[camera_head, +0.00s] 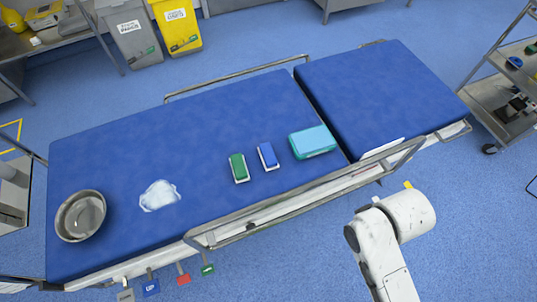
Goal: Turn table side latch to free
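The operating table (225,115) has a blue padded top in two sections. A metal side rail (300,205) runs along its near edge. A small dark part (250,227) sits low on this rail; I cannot tell whether it is the side latch or how it is turned. My white arm is at the lower right, apart from the rail in the picture. My gripper does not show; the arm's end link hides what lies beyond it. A small yellow piece (408,185) shows just past that link, and I cannot tell what it is.
On the table are a metal bowl (81,216), a crumpled clear-white item (160,196), a green brush (238,167), a blue brush (267,156) and a teal box (312,141). Coloured pedals (183,279) stick out below the near left edge. Floor at lower right is clear.

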